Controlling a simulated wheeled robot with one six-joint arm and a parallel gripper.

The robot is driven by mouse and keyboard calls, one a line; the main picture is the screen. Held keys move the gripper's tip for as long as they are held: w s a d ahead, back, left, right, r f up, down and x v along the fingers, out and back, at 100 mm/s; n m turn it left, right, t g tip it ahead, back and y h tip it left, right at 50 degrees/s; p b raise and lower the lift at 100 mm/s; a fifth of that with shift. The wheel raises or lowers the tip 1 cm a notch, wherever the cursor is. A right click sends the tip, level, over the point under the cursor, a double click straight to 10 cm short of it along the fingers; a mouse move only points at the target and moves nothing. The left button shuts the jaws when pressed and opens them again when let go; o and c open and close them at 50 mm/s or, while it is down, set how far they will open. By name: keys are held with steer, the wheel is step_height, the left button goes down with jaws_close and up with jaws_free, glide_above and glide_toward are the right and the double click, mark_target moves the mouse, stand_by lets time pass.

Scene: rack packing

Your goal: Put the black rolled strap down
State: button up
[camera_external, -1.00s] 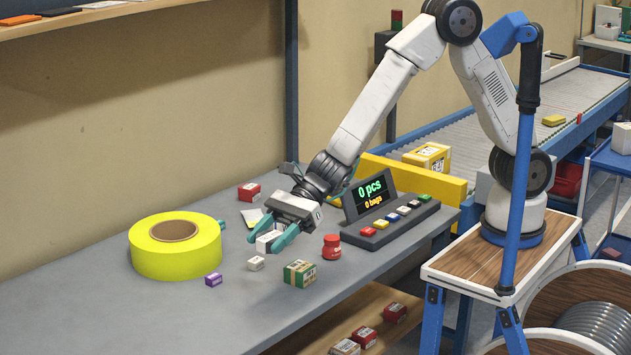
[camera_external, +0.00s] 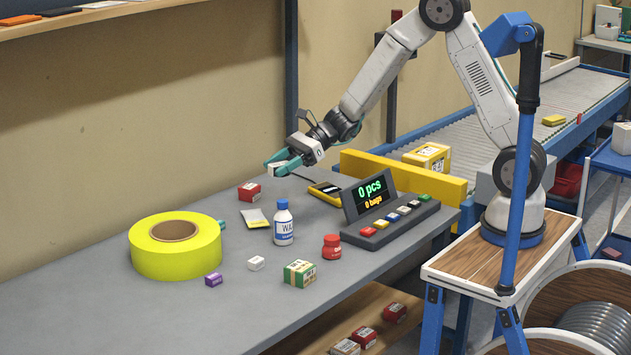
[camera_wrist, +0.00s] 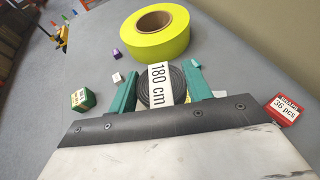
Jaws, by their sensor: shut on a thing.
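My gripper (camera_external: 276,164) is shut on the black rolled strap (camera_wrist: 144,95), above the back of the grey table. In the wrist view the strap lies between the two teal fingers (camera_wrist: 160,82), and its white band reads "180 cm". In the external view the fingers point left, and a pale part of the held roll (camera_external: 279,169) shows between them; its black part is mostly hidden there.
A red box (camera_external: 249,192), a flat yellow-white packet (camera_external: 257,218), a white bottle (camera_external: 284,226) and a red jar (camera_external: 332,247) stand nearby. A large yellow tape roll (camera_external: 160,262) fills the left. The front-left tabletop is clear.

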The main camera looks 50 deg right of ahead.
steer(key=w+d+m, duration=0.1)
steer(key=w+d, duration=0.1)
steer(key=d, duration=0.7)
glide_above(297, 216)
steer(key=shift+t, duration=0.3)
step_height(297, 216, down, 10)
steer(key=shift+w+f, duration=0.15)
steer(key=shift+f, duration=2.45)
steer(key=o, duration=1)
steer(key=shift+f, duration=0.15)
